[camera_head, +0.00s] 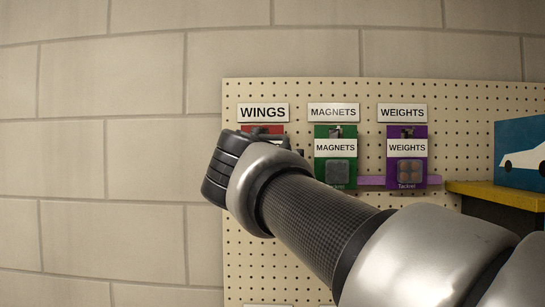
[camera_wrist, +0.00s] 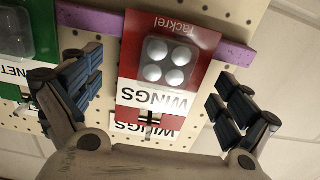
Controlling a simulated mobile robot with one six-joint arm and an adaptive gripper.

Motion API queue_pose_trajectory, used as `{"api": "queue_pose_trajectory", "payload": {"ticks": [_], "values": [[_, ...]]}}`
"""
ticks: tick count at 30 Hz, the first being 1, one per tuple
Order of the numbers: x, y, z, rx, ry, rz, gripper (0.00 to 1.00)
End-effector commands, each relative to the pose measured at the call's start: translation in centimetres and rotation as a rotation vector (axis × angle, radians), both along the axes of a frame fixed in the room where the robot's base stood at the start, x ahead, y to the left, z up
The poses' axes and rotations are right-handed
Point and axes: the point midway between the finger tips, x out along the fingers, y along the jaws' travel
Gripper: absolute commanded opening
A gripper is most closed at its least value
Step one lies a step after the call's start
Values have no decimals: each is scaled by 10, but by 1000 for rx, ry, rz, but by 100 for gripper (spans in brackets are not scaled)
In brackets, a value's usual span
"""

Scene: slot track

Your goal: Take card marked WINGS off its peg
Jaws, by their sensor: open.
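The red WINGS card (camera_wrist: 166,86) hangs on its peg (camera_wrist: 150,118), upside down in the wrist view. It has a clear blister with silvery round pieces and a white WINGS strip. In the head view only the top of the red card (camera_head: 262,129) shows, under the WINGS sign (camera_head: 263,112); my gripper and wrist hide the rest. My gripper (camera_wrist: 158,72) is open, with its blue-padded fingers on either side of the card. Gaps show between the fingers and the card edges, and nothing is held. The gripper also shows in the head view (camera_head: 268,139).
A green MAGNETS card (camera_head: 336,169) and a purple WEIGHTS card (camera_head: 407,170) hang to the right on the pegboard (camera_head: 460,110). A purple rail (camera_head: 372,181) runs behind the cards. A yellow-topped shelf (camera_head: 500,193) with a blue car picture stands farther right. Bare wall lies left.

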Motion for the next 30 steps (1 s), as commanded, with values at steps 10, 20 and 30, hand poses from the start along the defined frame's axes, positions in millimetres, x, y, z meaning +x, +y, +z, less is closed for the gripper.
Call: {"api": "queue_pose_trajectory", "payload": {"ticks": [10, 20, 30], "values": [[1, 3, 0, 0, 0, 1, 97], [1, 3, 0, 0, 0, 1, 81], [1, 3, 0, 0, 0, 1, 59]]}}
